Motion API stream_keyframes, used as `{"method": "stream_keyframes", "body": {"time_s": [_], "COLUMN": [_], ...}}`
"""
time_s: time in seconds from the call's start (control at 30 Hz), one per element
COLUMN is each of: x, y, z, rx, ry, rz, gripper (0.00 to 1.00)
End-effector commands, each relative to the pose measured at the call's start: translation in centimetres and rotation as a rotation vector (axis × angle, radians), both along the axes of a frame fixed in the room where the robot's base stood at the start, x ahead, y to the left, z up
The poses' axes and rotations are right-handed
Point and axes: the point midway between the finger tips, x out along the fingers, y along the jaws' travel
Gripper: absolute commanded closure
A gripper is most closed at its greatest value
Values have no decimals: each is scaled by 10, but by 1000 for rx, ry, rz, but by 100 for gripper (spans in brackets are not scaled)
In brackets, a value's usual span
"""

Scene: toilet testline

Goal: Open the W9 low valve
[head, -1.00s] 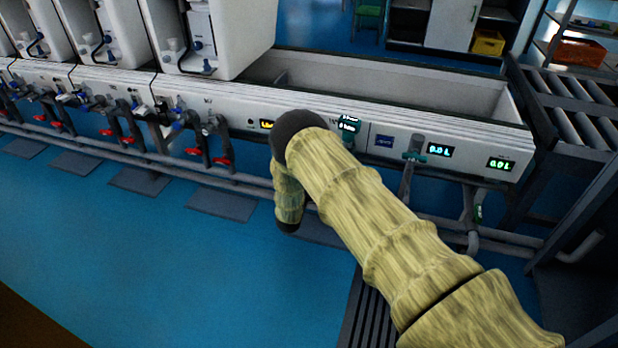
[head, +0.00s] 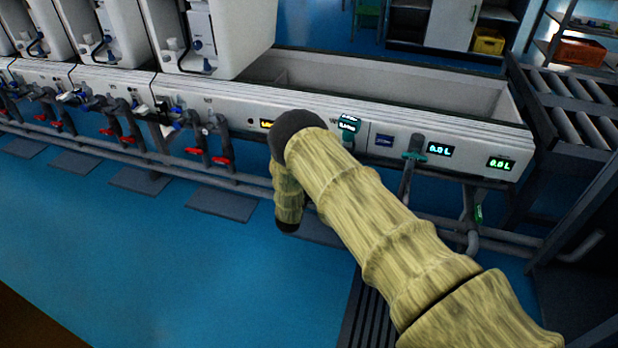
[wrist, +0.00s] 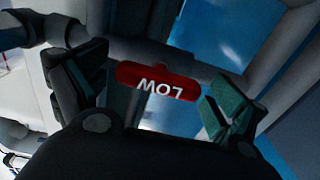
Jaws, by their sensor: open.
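A red valve handle marked LOW (wrist: 158,82) shows in the middle of the wrist view, with its lettering upside down. My gripper (wrist: 150,95) is open, with one dark-green-padded finger to the left of the handle and one to the right. Gaps show between the handle and both fingers; I cannot tell how deep it sits between them. In the head view my yellowish arm hides the gripper and this valve. No W9 label is readable.
In the head view several other red-handled valves (head: 222,160) line the white bench (head: 470,135) to the left. Grey pipes run below it. A roller conveyor (head: 575,105) stands at the right. Blue floor (head: 150,260) is free in front.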

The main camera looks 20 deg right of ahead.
Motion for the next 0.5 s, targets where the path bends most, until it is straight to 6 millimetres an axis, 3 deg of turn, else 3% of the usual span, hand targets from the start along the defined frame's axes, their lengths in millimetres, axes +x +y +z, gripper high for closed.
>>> {"method": "stream_keyframes", "body": {"time_s": [0.23, 0.5], "x": [-17, -58], "y": [12, 40], "z": [0, 0], "rx": [0, -1], "ry": [1, 2], "rz": [1, 2], "gripper": [4, 4]}}
